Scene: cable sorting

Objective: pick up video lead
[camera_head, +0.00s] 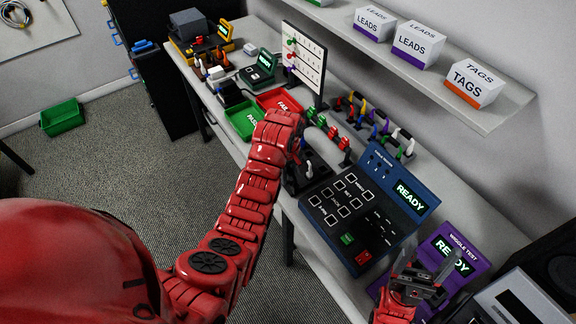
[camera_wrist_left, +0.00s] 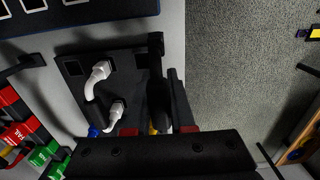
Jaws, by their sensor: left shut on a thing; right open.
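My left gripper (camera_wrist_left: 160,75) is shut, its dark fingers close together beside a black holder (camera_wrist_left: 122,65). Of the video lead I make out only a small yellow part (camera_wrist_left: 153,130) between the fingers; the rest is hidden. Two white plugs (camera_wrist_left: 98,78) stand in the holder beside the fingers. In the head view my left arm reaches over the bench edge and hides most of its gripper; a white plug (camera_head: 308,168) shows beside it. My right gripper (camera_head: 425,268) is open and empty in front of the purple wiggle test box (camera_head: 462,245).
A blue tester (camera_head: 345,215) reading READY stands right of my left gripper. Green (camera_head: 243,122) and red (camera_head: 283,100) trays lie behind it. Racks of coloured leads (camera_head: 375,122) line the bench's back, below a shelf (camera_head: 495,112) with boxes. The floor in front is clear.

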